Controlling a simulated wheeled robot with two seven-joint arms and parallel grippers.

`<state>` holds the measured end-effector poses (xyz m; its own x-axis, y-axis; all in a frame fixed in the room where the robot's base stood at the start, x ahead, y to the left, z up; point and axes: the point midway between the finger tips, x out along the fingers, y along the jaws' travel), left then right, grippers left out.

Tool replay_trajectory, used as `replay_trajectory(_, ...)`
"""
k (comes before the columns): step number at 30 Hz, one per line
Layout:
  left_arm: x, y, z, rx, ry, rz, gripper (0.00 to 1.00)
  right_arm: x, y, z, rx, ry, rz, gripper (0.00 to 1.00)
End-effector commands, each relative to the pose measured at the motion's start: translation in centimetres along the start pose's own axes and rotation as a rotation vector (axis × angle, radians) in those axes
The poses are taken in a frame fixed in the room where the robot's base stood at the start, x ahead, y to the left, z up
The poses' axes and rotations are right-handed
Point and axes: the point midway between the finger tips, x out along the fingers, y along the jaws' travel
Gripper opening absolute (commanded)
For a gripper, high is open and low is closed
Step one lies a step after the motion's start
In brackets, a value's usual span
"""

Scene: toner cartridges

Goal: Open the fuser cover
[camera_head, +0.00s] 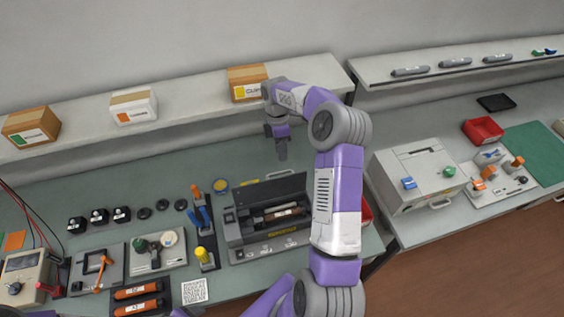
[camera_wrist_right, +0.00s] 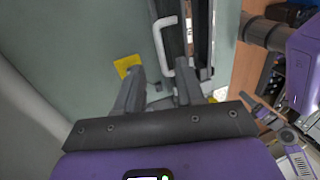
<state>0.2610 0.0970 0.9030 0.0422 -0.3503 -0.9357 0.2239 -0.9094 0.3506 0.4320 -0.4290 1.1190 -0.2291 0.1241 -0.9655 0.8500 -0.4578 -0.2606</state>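The dark grey printer (camera_head: 252,236) stands on the bench with its top lid (camera_head: 268,190) raised, showing a cartridge (camera_head: 283,212) inside. My right gripper (camera_head: 282,155) points down just behind the printer. In the right wrist view, a white bar handle (camera_wrist_right: 159,42) runs along the dark printer edge. My right gripper (camera_wrist_right: 160,70) is open there, with the handle's near end between its fingertips and nothing gripped. I cannot tell whether the fingers touch it. The fuser cover itself is not clearly identifiable. My left gripper is not in view.
A yellow patch (camera_wrist_right: 127,66) lies beside one finger. A shelf with boxes (camera_head: 134,107) runs behind the bench. A tool stand (camera_head: 203,225) is left of the printer. A light grey machine (camera_head: 415,172) stands on the right bench. The bench behind the printer is mostly clear.

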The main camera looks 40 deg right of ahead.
Motion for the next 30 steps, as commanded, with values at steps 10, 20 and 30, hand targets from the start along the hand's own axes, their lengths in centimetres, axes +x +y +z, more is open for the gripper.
replay_trajectory(10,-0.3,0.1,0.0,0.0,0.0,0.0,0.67,5.4,-0.1,0.1,0.0,-0.001,-0.007,0.38)
replay_trajectory(20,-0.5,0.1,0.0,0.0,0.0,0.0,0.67,7.2,0.0,0.0,0.0,0.0,-0.002,0.38)
replay_trajectory(30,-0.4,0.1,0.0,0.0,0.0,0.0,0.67,7.2,0.0,0.0,0.0,0.0,-0.003,0.09)
